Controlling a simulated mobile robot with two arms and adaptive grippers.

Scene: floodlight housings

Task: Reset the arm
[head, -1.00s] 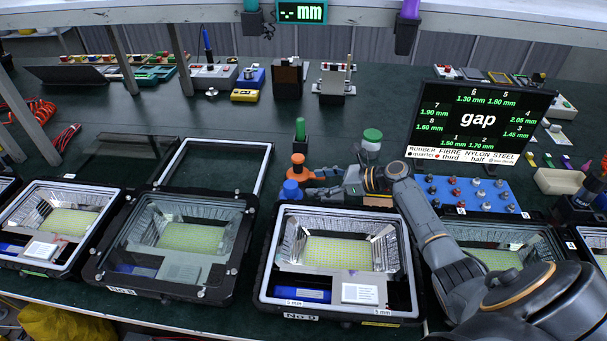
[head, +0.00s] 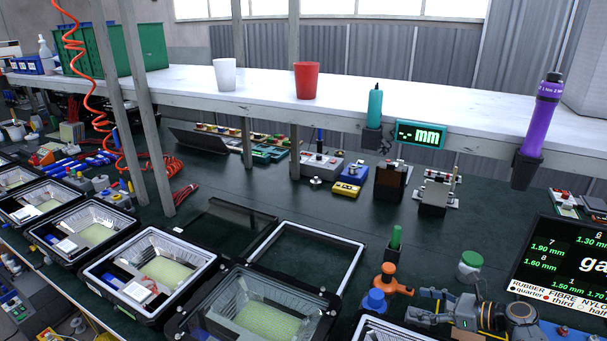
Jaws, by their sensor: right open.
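My right arm comes in at the bottom right. Its gripper (head: 424,305) points left, with its fingers apart and nothing seen between them. It is just right of an orange stand with a round knob (head: 389,278) and a blue knobbed piece (head: 375,302); I cannot tell whether it touches either. My left gripper is not in view. Floodlight housings stand in a row along the front, one with a clear-covered frame (head: 262,312) near the bottom middle. An empty frame (head: 312,252) lies behind it.
A green cylinder in a dark holder (head: 395,240) and a green-lidded jar (head: 469,265) stand behind the gripper. The gap display (head: 570,260) is at right. A white shelf (head: 330,104) with a white cup (head: 225,74) and a red cup (head: 306,80) crosses above. Dark bench behind the jar is clear.

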